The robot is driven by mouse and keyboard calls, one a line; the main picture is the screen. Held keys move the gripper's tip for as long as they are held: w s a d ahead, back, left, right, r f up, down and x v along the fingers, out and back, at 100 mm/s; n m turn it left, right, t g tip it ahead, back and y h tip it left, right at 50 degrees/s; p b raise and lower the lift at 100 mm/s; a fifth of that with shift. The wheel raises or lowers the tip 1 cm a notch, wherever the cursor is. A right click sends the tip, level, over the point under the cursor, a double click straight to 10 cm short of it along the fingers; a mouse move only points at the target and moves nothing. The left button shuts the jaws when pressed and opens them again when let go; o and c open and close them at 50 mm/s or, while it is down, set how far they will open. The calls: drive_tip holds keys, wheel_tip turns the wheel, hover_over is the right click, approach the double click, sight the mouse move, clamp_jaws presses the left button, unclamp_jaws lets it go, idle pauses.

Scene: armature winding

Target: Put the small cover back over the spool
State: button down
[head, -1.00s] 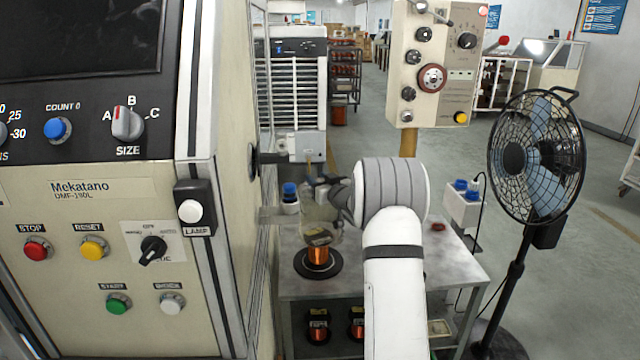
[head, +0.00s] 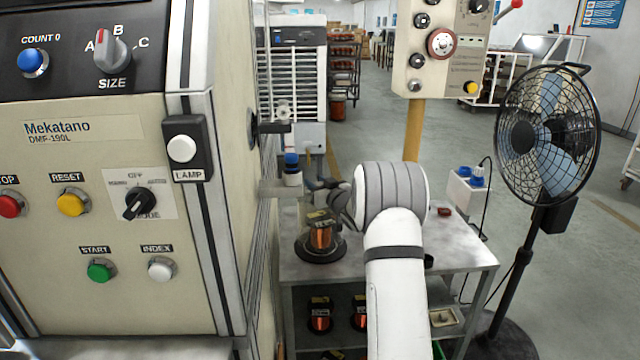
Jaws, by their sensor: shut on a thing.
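The copper-wound spool (head: 321,238) stands upright on a round black base (head: 320,255) on the grey table. It has a dark label on top. My gripper (head: 324,187) is above the spool, partly hidden by my wrist. It is shut on the top of the small clear cover (head: 316,207). The cover is see-through and its outline is faint. It hangs below my gripper and appears to reach down around the spool's upper part. I cannot tell whether its lower rim touches the base.
The winding machine (head: 85,225) fills the left side. More spools (head: 320,315) stand on the lower shelf of the table (head: 460,262). A black fan (head: 545,140) stands at the right.

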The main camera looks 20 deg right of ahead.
drive_tip(key=shift+f, duration=0.1)
idle(0.3)
drive_tip(key=shift+f+b, duration=1.05)
drive_tip(key=shift+f, duration=0.25)
drive_tip(key=c, duration=0.8)
unclamp_jaws()
drive_tip(key=shift+c, duration=0.2)
